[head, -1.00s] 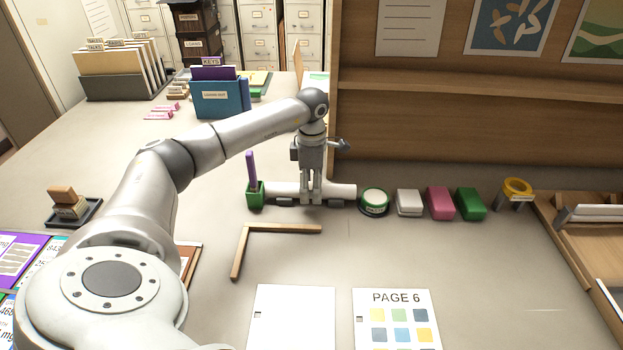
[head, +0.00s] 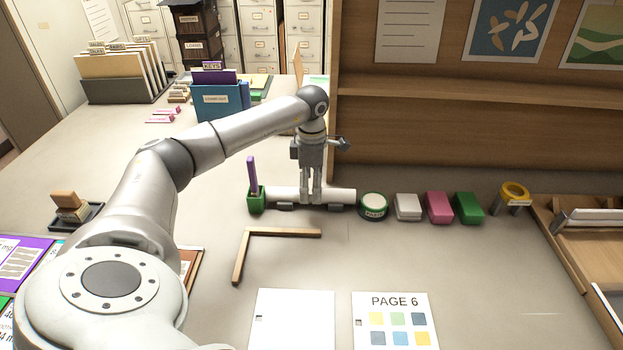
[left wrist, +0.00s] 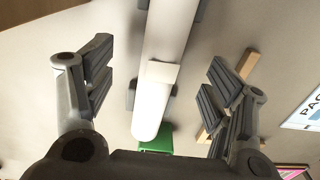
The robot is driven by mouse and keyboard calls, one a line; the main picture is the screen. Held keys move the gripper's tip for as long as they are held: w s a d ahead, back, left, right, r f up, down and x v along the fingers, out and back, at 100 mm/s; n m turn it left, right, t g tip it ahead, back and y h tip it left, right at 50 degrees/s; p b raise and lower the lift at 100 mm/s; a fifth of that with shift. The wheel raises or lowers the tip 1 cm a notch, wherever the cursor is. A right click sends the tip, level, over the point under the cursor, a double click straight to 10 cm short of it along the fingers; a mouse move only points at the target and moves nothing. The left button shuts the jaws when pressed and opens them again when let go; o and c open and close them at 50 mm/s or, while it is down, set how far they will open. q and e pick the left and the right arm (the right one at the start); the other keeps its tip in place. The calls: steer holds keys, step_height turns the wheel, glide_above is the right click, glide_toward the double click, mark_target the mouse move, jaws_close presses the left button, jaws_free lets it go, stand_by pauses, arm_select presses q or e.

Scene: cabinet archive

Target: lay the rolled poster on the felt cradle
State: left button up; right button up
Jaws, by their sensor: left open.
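The rolled poster (head: 340,196) is a white tube lying left to right near the back of the desk, with a paler band (left wrist: 158,73) around it in the left wrist view. It appears to rest on the felt cradle, whose grey supports (head: 285,207) show under its front side and on both sides of it in the left wrist view (left wrist: 131,97). My left gripper (head: 311,198) points down over the roll. Its fingers (left wrist: 161,82) are open, one on each side of the tube with gaps between. My right gripper is not in view.
Coloured blocks (head: 438,208) and a tape dispenser (head: 513,194) follow rightward. A wooden L-shaped square (head: 283,232) lies in front. A wooden panel (head: 450,125) rises behind.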

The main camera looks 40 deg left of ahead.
arm_select(q)
steer(key=shift+r+p, duration=1.7)
steer(key=shift+r, duration=0.85)
steer(key=shift+r, duration=0.1)
step_height(320, 180, up, 12)
steer(key=shift+f, duration=0.25)
